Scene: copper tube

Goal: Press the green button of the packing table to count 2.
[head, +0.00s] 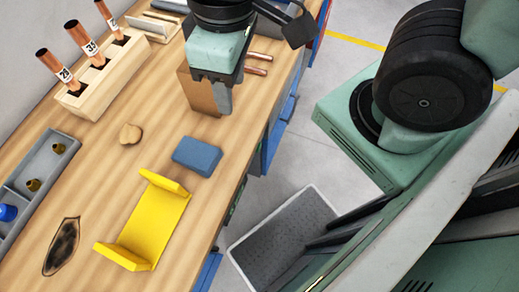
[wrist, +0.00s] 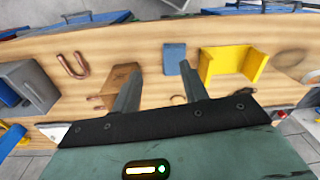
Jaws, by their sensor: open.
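No green button can be made out in either view, and I cannot tell whether this wooden-topped table (head: 205,208) is the packing table. My gripper (head: 222,98) is over the table's right part in the head view, beside a brown block (head: 197,95) that it partly hides. In the wrist view my gripper (wrist: 157,72) has its two fingers spread apart with nothing between them. The brown block (wrist: 118,82) shows there behind the left finger, and a blue block (wrist: 174,58) lies near the right fingertip.
A yellow bracket (head: 150,228), the blue block (head: 197,156) and a round wooden piece (head: 130,134) lie on the table. A wooden rack (head: 95,85) holds copper tubes at the back. A grey tray (head: 42,160) sits left. A grey bin (head: 285,235) stands below the table's front edge.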

